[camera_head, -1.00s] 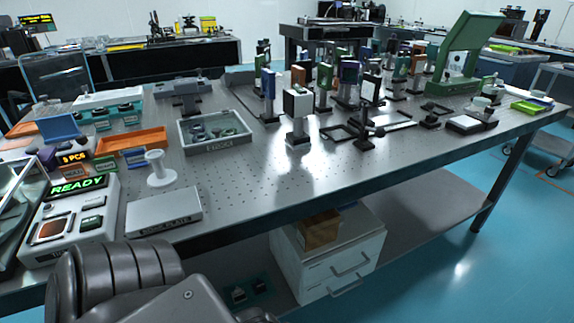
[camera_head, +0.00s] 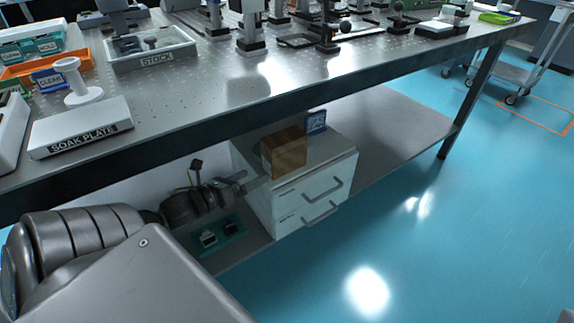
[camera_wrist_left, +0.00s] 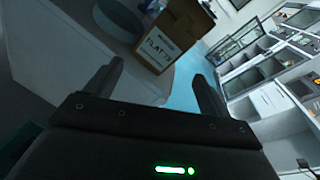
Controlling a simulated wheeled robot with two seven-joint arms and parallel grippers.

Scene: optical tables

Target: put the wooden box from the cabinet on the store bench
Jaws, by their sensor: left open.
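The wooden box (camera_head: 284,152) is brown and stands on top of the white two-drawer cabinet (camera_head: 312,192), under the optical table. In the left wrist view the box (camera_wrist_left: 172,32) shows a label reading something like "FLATS". My left gripper (camera_head: 240,183) is at the cabinet's left side, beside the box and a little lower in the picture. In the left wrist view the open jaws (camera_wrist_left: 158,72) point toward the box, which appears just past the fingertips, with no clear contact. My right gripper is not in view.
The table edge (camera_head: 300,92) and top overhang the cabinet closely. A blue item (camera_head: 316,122) stands behind the box. A teal tray (camera_head: 220,236) with small parts lies on the lower shelf. The shelf right of the cabinet (camera_head: 400,125) is clear. A cart (camera_head: 535,70) stands far right.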

